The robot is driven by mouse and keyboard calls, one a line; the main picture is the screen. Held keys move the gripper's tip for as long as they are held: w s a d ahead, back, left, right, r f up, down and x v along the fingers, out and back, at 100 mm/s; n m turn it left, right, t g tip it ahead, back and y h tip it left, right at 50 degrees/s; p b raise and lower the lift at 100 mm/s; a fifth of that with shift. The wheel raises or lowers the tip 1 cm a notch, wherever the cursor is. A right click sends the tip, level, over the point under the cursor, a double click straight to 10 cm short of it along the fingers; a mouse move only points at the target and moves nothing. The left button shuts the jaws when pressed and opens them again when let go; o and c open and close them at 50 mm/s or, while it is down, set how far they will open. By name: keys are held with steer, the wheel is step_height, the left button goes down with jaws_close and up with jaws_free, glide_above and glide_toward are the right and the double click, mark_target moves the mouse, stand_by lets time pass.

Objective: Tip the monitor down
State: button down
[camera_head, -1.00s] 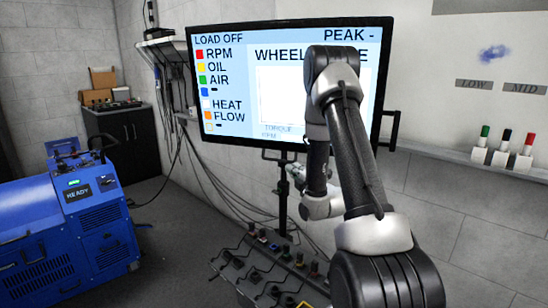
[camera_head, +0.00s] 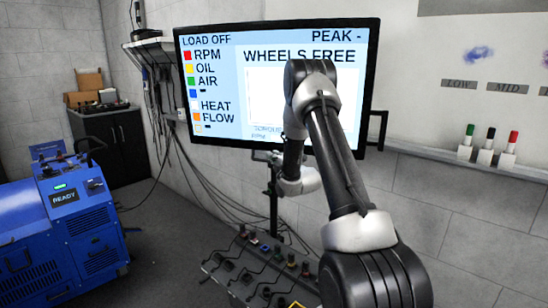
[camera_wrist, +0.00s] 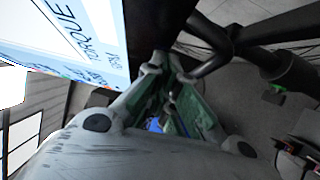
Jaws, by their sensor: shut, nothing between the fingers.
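The monitor (camera_head: 220,95) is a wide black-framed screen on a dark stand in the head view. Its face shows "LOAD OFF", "WHEELS FREE" and "PEAK". A black bar handle (camera_head: 378,130) sticks out at its right edge. My arm crosses in front of the screen's right half. In the wrist view, the monitor's lit face (camera_wrist: 75,40) fills the upper left, close to my gripper (camera_wrist: 165,72). The fingers are shut and empty, beside dark tubes (camera_wrist: 215,50) below the screen. Whether they touch the monitor or tubes cannot be told. The fingertips are not clear in the head view.
A console with several knobs (camera_head: 262,272) stands below the monitor. Cables (camera_head: 205,185) hang along the wall. A blue machine (camera_head: 70,235) reading "READY" is at left, and a dark cabinet (camera_head: 112,145) with boxes behind it. Several markers (camera_head: 490,140) stand on the right ledge.

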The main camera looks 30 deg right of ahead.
steer(key=shift+d, duration=0.1)
steer(key=shift+n+t, duration=0.8)
steer(key=shift+n, duration=0.1)
steer(key=w+d, duration=0.3)
steer(key=shift+w+d+f, duration=0.2)
steer(key=shift+d+f, duration=0.05)
steer(key=shift+w+d+r, duration=0.15)
steer(key=shift+r, duration=0.1)
